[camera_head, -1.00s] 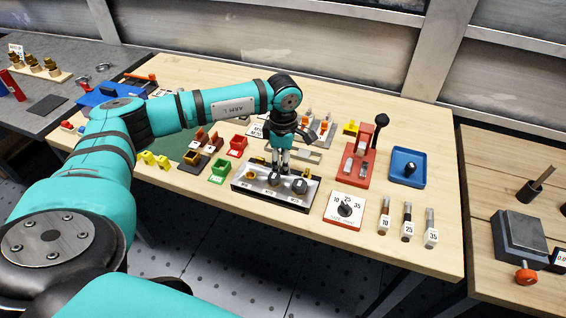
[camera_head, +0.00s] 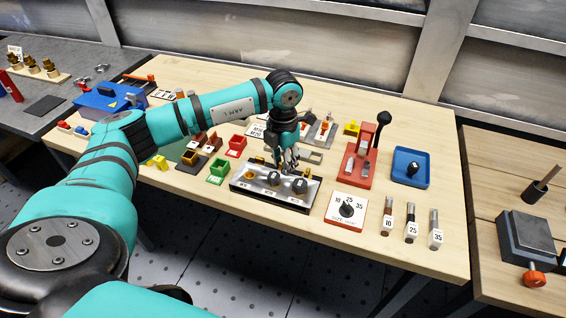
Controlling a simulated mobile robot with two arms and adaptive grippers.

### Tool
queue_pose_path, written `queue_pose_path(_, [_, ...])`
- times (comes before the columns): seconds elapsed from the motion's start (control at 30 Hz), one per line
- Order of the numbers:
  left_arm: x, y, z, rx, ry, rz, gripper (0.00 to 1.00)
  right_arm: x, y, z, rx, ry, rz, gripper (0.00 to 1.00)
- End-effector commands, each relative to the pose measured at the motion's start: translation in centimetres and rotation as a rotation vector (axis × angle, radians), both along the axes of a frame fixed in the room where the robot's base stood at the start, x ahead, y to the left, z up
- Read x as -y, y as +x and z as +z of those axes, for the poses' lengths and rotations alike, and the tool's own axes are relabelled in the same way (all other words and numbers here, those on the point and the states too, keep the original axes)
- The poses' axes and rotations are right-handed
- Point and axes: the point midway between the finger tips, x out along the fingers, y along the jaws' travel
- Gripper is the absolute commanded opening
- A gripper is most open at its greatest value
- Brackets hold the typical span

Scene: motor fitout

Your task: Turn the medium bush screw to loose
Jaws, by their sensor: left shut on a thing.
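A grey metal block (camera_head: 243,183) with a black base stands near the table's front edge. It carries a row of three bush screws with small labels on the front. The left one is orange-brown inside (camera_head: 251,174), the medium bush screw (camera_head: 273,180) is in the middle, and the right one is a dark grey nut (camera_head: 299,186). My left gripper (camera_head: 284,168) points down at the middle of the block. Its fingers are shut on the medium bush screw and partly hide it. My right gripper is not in view.
A size dial plate (camera_head: 345,218) and several labelled pins (camera_head: 412,225) stand to the right. Behind them are a red press (camera_head: 358,168) and a blue tray (camera_head: 397,179). Green (camera_head: 217,174) and red (camera_head: 236,147) bins stand to the left.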

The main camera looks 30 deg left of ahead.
Motion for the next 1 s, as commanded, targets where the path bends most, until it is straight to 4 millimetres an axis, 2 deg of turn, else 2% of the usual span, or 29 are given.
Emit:
queue_pose_path(0.2, [-0.07, 0.13, 0.18, 0.005, 0.0, 0.192, 0.0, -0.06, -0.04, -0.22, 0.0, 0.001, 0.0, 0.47])
queue_pose_path(0.5, [-0.09, 0.15, 0.23, 0.006, 0.0, 0.387, 0.0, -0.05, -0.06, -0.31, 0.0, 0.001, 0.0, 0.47])
queue_pose_path(1.0, [-0.09, 0.21, 0.28, 0.008, 0.0, 0.489, 0.0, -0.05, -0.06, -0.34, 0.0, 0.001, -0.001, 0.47])
